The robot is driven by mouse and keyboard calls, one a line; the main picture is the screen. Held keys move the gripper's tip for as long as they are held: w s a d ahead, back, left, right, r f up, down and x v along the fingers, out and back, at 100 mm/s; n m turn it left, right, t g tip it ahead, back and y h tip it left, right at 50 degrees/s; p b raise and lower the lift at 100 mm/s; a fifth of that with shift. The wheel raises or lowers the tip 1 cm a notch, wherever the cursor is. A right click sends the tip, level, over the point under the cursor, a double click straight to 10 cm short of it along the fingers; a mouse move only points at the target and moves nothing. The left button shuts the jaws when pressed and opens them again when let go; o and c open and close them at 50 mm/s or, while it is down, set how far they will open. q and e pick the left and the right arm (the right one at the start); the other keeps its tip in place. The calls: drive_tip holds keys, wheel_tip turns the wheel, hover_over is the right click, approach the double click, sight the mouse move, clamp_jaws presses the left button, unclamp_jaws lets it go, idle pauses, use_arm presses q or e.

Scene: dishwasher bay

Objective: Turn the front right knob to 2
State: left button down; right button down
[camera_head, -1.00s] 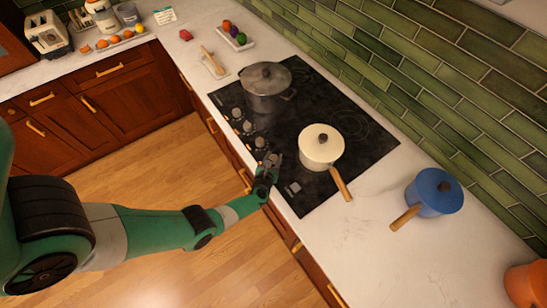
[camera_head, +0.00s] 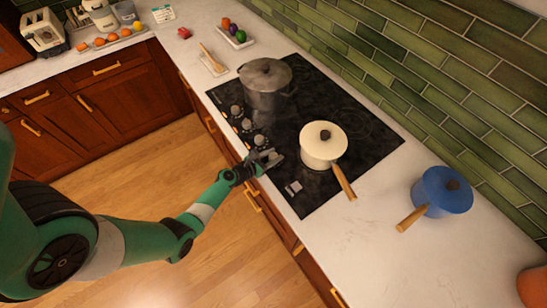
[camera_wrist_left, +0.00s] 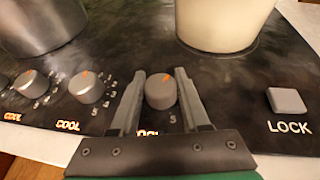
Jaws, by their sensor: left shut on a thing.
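The rightmost knob of the row on the black cooktop is a grey cylinder (camera_wrist_left: 160,91) with an orange mark pointing up and slightly right in the left wrist view. A "5" shows at its lower right; the rest of its scale is mostly hidden. My left gripper (camera_head: 272,157) is at this knob by the cooktop's front edge, with one finger on either side of it. It is shut on the knob, as the left wrist view (camera_wrist_left: 160,100) also shows. In the head view the gripper hides the knob. My right gripper is not in view.
Other knobs (camera_wrist_left: 87,87) stand to the left, and a LOCK button (camera_wrist_left: 286,101) is at the right. A cream lidded pot (camera_head: 322,147) and a grey pot (camera_head: 265,82) stand on the cooktop (camera_head: 360,148). A blue pot (camera_head: 443,192) sits on the counter.

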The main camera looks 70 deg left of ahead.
use_arm(q)
drive_tip(key=m+h+b, duration=0.1)
drive_tip(key=m+h, duration=0.1)
drive_tip(key=shift+a+f+t+h, duration=0.1)
drive_tip(key=shift+t+h, duration=0.2)
drive_tip(key=shift+h, duration=0.1)
drive_tip(key=shift+m+h, duration=1.3)
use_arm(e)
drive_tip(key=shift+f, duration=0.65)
use_arm(q)
drive_tip(key=shift+c, duration=1.9)
unclamp_jaws()
drive_tip(key=shift+p, duration=0.35)
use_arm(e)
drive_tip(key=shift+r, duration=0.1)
